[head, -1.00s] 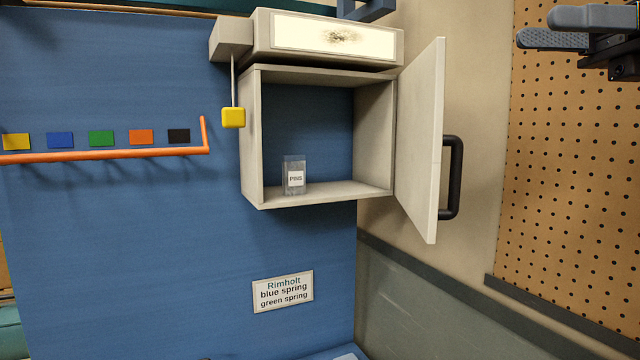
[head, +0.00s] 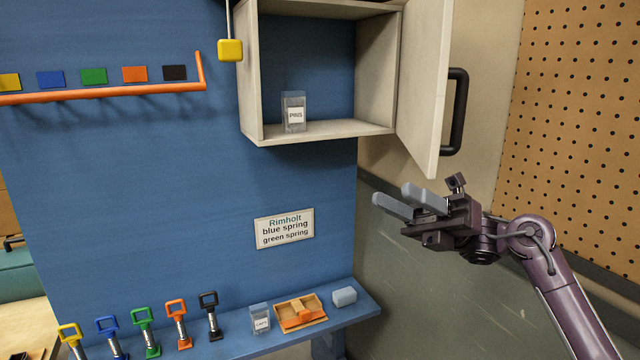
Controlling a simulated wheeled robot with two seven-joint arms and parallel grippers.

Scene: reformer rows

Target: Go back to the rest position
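My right gripper (head: 408,201) is at the right of the head view, below the open cabinet door and apart from everything. Its two grey fingers are spread with nothing between them, so it is open and empty. My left gripper is not in view. The open cabinet (head: 325,137) on the blue wall holds a clear box labelled PINS (head: 294,112) on its floor. The cabinet door (head: 424,85) stands open to the right, with a black handle (head: 455,112).
A blue shelf (head: 362,309) below carries several spring handles (head: 177,322), a clear CAPS box (head: 260,318), an orange tray (head: 288,323) and a pale block (head: 344,296). A sign (head: 285,229) names Rimholt. An orange rail (head: 110,95) and yellow pull (head: 230,50) are above.

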